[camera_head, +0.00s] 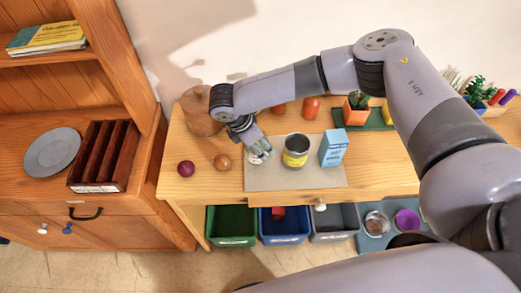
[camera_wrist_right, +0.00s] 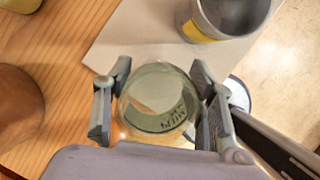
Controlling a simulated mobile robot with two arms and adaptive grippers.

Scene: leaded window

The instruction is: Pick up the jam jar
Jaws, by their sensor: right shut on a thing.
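My right gripper (camera_head: 257,150) is over the left part of the grey mat (camera_head: 258,180) on the wooden table. In the right wrist view, its two fingers (camera_wrist_right: 160,104) press on opposite sides of a round, greenish glass jar, the jam jar (camera_wrist_right: 157,88), with dark lettering. In the head view, the jar (camera_head: 262,157) is mostly hidden by the gripper. I cannot tell whether it touches the mat. My left gripper is not in view.
A metal can (camera_head: 296,151) with a yellow label and a blue carton (camera_head: 333,149) stand right of the jar. A brown ball (camera_head: 222,162) and purple ball (camera_head: 186,169) lie left of the mat. A wooden pot (camera_head: 199,112) is behind. Bins (camera_head: 231,226) sit below.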

